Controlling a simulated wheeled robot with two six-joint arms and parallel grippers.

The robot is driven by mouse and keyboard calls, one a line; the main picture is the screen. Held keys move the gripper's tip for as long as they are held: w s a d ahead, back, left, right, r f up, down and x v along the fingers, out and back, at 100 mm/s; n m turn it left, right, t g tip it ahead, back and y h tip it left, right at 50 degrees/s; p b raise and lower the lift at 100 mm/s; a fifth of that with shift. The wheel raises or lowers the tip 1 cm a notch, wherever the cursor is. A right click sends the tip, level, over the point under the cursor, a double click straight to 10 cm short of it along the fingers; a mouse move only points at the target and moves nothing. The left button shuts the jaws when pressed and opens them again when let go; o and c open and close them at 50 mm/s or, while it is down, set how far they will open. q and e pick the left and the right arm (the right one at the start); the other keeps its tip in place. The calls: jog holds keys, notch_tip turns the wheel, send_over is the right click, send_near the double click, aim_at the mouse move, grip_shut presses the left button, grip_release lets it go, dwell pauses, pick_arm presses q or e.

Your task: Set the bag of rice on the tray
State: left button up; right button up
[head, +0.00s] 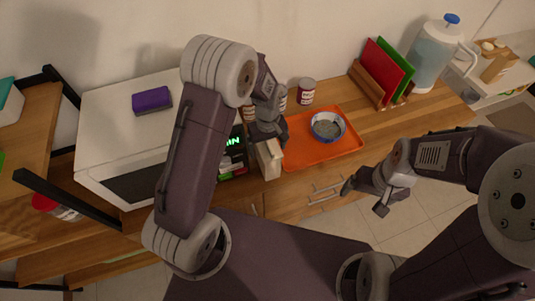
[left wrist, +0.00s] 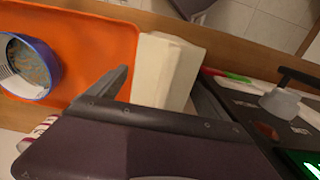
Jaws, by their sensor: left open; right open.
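The pale beige bag of rice (head: 269,160) stands upright at the left edge of the orange tray (head: 325,153), near the counter's front. It also shows in the left wrist view (left wrist: 163,72), right beside or slightly over the tray's edge (left wrist: 105,38); I cannot tell which. My left gripper (head: 268,137) is open at the top of the bag and hides part of it. Whether its fingers touch the bag is unclear. My right gripper (head: 364,198) is open and empty, in front of the counter, away from the tray.
A white appliance (head: 130,125) with a purple sponge (head: 152,100) is on the left. A rack with red and green boards (head: 386,73) and a water jug (head: 437,55) stand right.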

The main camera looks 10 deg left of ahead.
pick_arm(q)
grip_shut()
jog(key=shift+r, duration=0.1)
jog(key=shift+r, duration=0.1)
